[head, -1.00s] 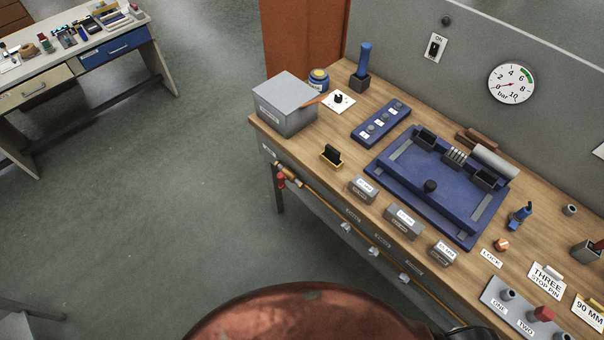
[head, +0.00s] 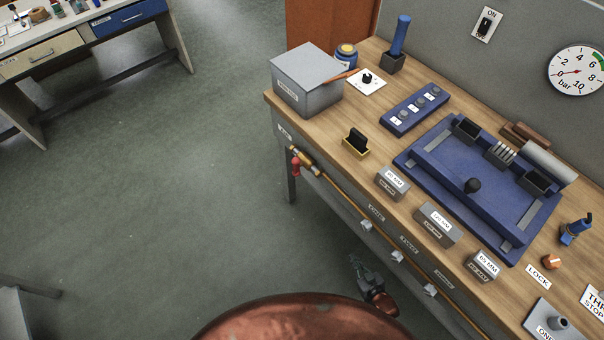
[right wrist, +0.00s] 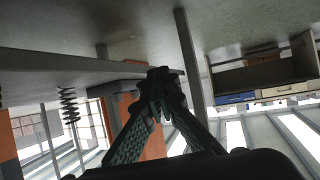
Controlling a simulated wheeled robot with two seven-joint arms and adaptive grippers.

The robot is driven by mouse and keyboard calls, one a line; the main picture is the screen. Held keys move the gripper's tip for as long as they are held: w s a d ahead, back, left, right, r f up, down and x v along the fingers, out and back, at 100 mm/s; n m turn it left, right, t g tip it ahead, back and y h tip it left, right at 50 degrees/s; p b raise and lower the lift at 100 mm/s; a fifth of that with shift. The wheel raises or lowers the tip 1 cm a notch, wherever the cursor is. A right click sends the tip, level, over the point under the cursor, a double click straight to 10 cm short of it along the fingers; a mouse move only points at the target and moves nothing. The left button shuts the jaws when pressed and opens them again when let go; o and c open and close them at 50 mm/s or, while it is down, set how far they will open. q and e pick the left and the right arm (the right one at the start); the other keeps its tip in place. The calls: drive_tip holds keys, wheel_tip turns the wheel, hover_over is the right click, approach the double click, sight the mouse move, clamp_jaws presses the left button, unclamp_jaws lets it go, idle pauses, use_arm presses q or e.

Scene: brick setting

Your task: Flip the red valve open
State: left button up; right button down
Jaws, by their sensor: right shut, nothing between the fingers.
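The red valve (head: 296,166) is a small red handle at the left end of the brass pipe (head: 345,199) that runs along the front of the workbench. The handle hangs downward from a brass fitting (head: 305,157). My right gripper (head: 353,259) is low in front of the bench, right of and nearer than the valve, and apart from it. Its fingers also show in the right wrist view (right wrist: 160,75), shut together with nothing between them. The valve cannot be made out in that view. My left gripper is out of view.
The workbench (head: 357,173) carries a grey box (head: 307,80), a blue fixture (head: 450,180) and labelled blocks. A second bench (head: 150,40) stands at the far left. The floor (head: 190,190) between is clear.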

sight(298, 164)
drive_tip(key=w+a+r+n+t+y+b, duration=0.1)
drive_tip(key=w+a+r+t+y+b, duration=0.25)
drive_tip(key=w+a+r, duration=0.5)
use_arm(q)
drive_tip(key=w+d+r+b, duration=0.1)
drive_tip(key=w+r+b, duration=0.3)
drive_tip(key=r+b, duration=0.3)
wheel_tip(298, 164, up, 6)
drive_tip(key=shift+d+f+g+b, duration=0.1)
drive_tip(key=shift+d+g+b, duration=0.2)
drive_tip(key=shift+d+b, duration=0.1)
use_arm(e)
drive_tip(key=w+a+r+t+y, duration=0.1)
drive_tip(key=a+r+t+y, duration=0.1)
drive_tip(key=r, duration=0.5)
drive_tip(key=w+a+r+n+t+y, duration=0.1)
drive_tip(key=r+t+y, duration=0.1)
drive_tip(key=r, duration=0.5)
drive_tip(key=w+a+r+n+t+y, duration=0.1)
drive_tip(key=r+y, duration=0.3)
drive_tip(key=r, duration=0.4)
drive_tip(key=shift+w+a+t, duration=0.3)
drive_tip(key=shift+a+t, duration=0.45)
drive_tip(key=shift+a, duration=0.05)
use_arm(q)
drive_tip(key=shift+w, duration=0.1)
use_arm(e)
drive_tip(key=shift+r+y, duration=0.1)
drive_tip(key=shift+y, duration=0.15)
